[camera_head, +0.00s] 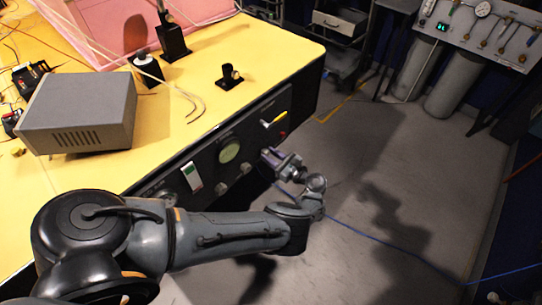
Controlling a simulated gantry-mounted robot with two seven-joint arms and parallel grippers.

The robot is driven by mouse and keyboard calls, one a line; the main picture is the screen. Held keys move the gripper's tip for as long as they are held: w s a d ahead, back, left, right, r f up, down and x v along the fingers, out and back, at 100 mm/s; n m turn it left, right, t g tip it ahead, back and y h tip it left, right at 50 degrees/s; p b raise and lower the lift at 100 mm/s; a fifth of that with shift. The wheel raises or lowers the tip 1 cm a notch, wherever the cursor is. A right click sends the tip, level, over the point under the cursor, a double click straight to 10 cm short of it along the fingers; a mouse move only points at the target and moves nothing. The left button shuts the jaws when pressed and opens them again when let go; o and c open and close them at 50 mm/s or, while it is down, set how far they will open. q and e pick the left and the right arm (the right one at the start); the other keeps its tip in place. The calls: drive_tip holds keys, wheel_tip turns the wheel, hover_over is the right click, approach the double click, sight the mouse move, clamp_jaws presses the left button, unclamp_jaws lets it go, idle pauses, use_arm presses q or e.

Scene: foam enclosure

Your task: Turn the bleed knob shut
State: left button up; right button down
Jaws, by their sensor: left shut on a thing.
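The dark front panel (208,165) of the yellow-topped bench carries a round green gauge (229,152), a yellow lever handle (274,120) and small grey knobs (246,168) in a row below the gauge. My left gripper (267,155) is at the panel's right part, right of the gauge and below the yellow lever. It is shut on what seems to be the bleed knob, which the fingers hide. No label can be read, and the knob's turn cannot be told. My right gripper is not in view.
A grey box (80,112) and black stands (172,38) are on the yellow bench top (245,50). A blue cable (385,243) crosses the open grey floor to the right. A gauge panel with cylinders (455,85) stands at the back right.

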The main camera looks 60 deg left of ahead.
use_arm(q)
drive_tip(key=shift+m, duration=0.3)
drive_tip(key=m+p, duration=0.2)
drive_tip(key=m, duration=0.1)
drive_tip(key=shift+r+m, duration=0.1)
drive_tip(key=shift+m, duration=0.2)
drive_tip(key=m+p, duration=0.1)
drive_tip(key=m, duration=0.2)
drive_tip(key=shift+m+y, duration=0.3)
drive_tip(key=shift+m, duration=0.1)
drive_tip(key=m+p, duration=0.1)
drive_tip(key=m, duration=0.3)
drive_tip(key=shift+m, duration=0.4)
drive_tip(key=m, duration=0.3)
drive_tip(key=shift+s+f+m+t+p, duration=0.1)
drive_tip(key=shift+f+m+t+p, duration=0.1)
drive_tip(key=shift+m+t+p, duration=0.15)
drive_tip(key=shift+m, duration=0.55)
drive_tip(key=o, duration=1)
drive_tip(key=shift+o, duration=0.2)
